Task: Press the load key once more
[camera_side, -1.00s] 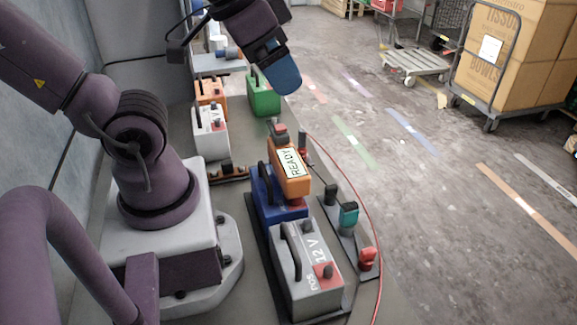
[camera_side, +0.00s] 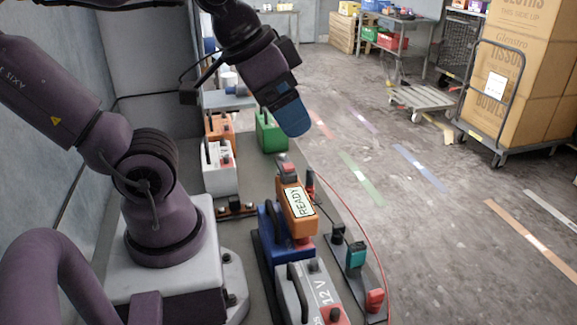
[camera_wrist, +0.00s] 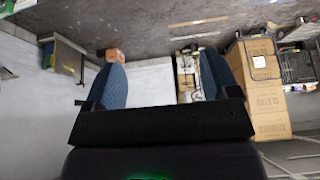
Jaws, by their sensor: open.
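The orange tester (camera_side: 297,207) shows READY on its display and sits on a blue battery (camera_side: 284,240). A red and dark grey piece (camera_side: 287,168) sits on the tester's top end; I cannot tell for sure whether it is the load key. My gripper (camera_side: 293,120) hangs above and behind the tester, clear of it and touching nothing. In the wrist view (camera_wrist: 160,62) its two blue fingers stand wide apart with nothing held between them. The tester cannot be made out in the wrist view.
A grey 12 V battery (camera_side: 312,292) stands in front of the blue one. Teal (camera_side: 356,255) and red (camera_side: 375,299) clamps sit to the right, near a red cable along the bench edge. Green (camera_side: 270,133), white (camera_side: 218,170) and orange (camera_side: 219,128) batteries stand behind.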

